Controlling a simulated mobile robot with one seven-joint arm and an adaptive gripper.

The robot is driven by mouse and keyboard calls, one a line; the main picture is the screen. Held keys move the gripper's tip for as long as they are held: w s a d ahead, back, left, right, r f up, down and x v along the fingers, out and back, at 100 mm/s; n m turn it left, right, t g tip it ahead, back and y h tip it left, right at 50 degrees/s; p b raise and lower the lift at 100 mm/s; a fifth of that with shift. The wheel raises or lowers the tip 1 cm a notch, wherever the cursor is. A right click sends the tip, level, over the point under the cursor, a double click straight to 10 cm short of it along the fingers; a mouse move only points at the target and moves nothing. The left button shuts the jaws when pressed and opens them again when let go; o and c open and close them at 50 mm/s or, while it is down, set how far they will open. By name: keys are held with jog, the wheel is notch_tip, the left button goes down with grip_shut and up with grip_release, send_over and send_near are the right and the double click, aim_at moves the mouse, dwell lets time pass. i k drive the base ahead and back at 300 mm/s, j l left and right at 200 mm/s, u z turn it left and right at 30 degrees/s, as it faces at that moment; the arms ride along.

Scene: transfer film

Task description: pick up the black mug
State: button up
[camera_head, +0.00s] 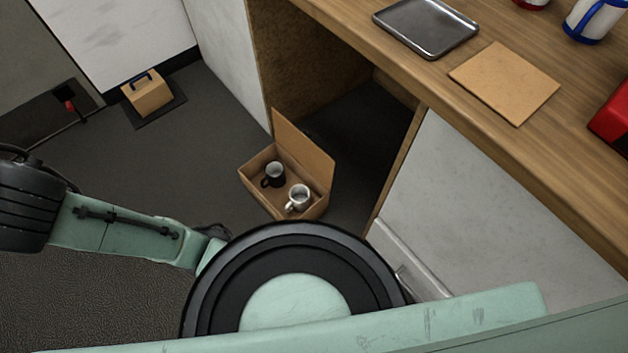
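The black mug (274,175) stands upright in an open cardboard box (256,166) on the dark floor, with its handle toward the lower left. Its inside looks light. My green arm crosses the lower part of the view, with a large round joint just below the box. My gripper does not show; it may be hidden behind my arm.
The box's lid (304,153) stands up at its back right. A wooden counter (440,92) overhangs at the right, with a metal tray (425,24) and a square board (504,82) on it. A small handled carton (148,95) stands at the far left. Floor left of the box is clear.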

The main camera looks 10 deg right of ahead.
aim_at(275, 171)
jog(key=i+j+z, duration=0.1)
jog(key=j, duration=0.25)
jog(key=i+j+z, duration=0.25)
jog(key=i+j, duration=0.15)
jog(key=j, duration=0.35)
jog(key=i+j+z, duration=0.15)
jog(key=j, duration=0.25)
jog(key=i+j+z, duration=0.1)
jog(key=j, duration=0.3)
jog(key=i+j+z, duration=0.15)
jog(key=j, duration=0.25)
jog(key=i+j+z, duration=0.1)
jog(key=j, duration=0.35)
jog(key=k+j+z, duration=0.1)
jog(key=j+z, duration=0.3)
jog(key=j, duration=0.15)
jog(key=k+j+z, duration=0.15)
jog(key=z, duration=0.2)
jog(key=k+z, duration=0.4)
jog(key=i+j, duration=0.05)
